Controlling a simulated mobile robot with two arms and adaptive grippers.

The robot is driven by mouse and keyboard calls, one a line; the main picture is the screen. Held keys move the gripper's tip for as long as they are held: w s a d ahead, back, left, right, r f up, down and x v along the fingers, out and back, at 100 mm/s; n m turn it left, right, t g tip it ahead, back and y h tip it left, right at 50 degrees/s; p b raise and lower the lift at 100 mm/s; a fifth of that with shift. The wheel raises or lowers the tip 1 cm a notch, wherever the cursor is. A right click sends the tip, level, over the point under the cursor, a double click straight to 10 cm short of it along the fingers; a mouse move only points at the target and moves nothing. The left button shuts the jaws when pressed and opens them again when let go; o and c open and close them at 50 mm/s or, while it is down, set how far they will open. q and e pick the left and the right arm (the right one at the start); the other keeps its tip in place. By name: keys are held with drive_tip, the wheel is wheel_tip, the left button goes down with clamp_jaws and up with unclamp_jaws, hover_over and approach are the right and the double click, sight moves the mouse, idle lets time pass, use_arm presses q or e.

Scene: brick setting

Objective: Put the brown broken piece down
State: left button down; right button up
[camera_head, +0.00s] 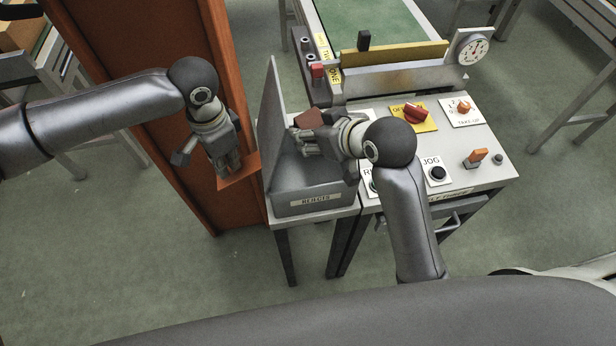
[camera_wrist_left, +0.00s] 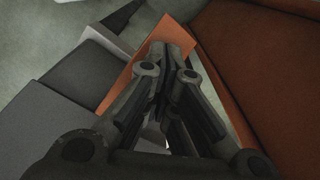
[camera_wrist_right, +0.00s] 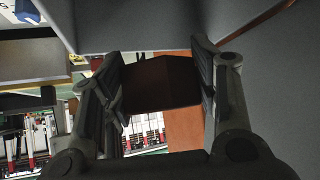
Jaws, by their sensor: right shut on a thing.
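The brown broken piece (camera_head: 308,118) is a reddish-brown chunk in my right gripper (camera_head: 303,139). In the right wrist view the piece (camera_wrist_right: 160,82) spans the gap between both fingers, dark and in shadow. My right gripper is shut on it, over the grey bin labelled REJECTS (camera_head: 315,200). How far the piece is above the bin floor cannot be told. My left gripper (camera_head: 230,170) points down beside the bin's left side, over an orange ledge (camera_head: 246,170). In the left wrist view its fingers (camera_wrist_left: 172,62) are close together, with nothing seen between them.
A tall grey plate (camera_head: 270,125) rises at the bin's left side. A control bench (camera_head: 478,185) with knobs, a JOG button and a gauge (camera_head: 472,50) stands to the right. A tall reddish-brown panel (camera_head: 125,60) is behind my left arm. Green floor (camera_head: 160,285) is clear in front.

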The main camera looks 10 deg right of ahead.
drive_tip(key=shift+w+a+r+m+h, duration=0.3)
drive_tip(key=shift+a+r+m+h, duration=0.3)
drive_tip(key=shift+r, duration=0.05)
wheel_tip(320, 180, down, 10)
drive_tip(key=shift+r, duration=0.1)
drive_tip(key=shift+f, duration=0.5)
drive_tip(key=shift+f, duration=0.1)
drive_tip(key=o, duration=1.6)
